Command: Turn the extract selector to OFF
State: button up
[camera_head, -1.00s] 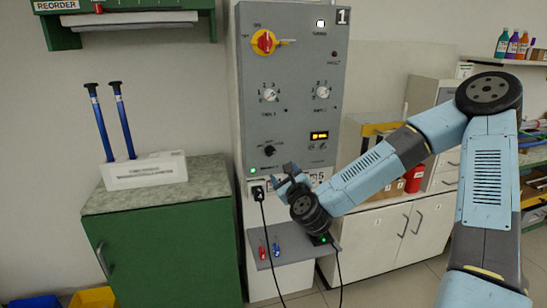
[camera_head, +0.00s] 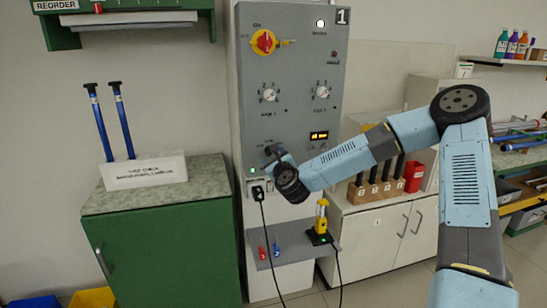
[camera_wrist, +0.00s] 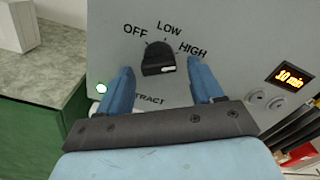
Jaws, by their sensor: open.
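The extract selector (camera_wrist: 158,60) is a black knob on the grey control panel (camera_wrist: 225,40), with OFF, LOW and HIGH printed around it. A pale mark shows on the knob's lower right face; I cannot tell surely which label it is set to. My gripper (camera_wrist: 161,68) is open, its two blue fingers on either side of the knob, with a gap visible on each side. In the head view my gripper (camera_head: 274,156) is at the lower left of the panel (camera_head: 292,105) and mostly hides the knob.
A lit timer display (camera_head: 319,135) is to the right of the selector. A green indicator (camera_wrist: 101,89) is at its lower left. A black cable (camera_head: 262,215) hangs below, near a small shelf (camera_head: 290,252) with a yellow device (camera_head: 321,218). A green cabinet (camera_head: 165,240) stands left.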

jog(key=shift+w+a, duration=0.1)
jog(key=shift+w, duration=0.3)
jog(key=c, duration=1.1)
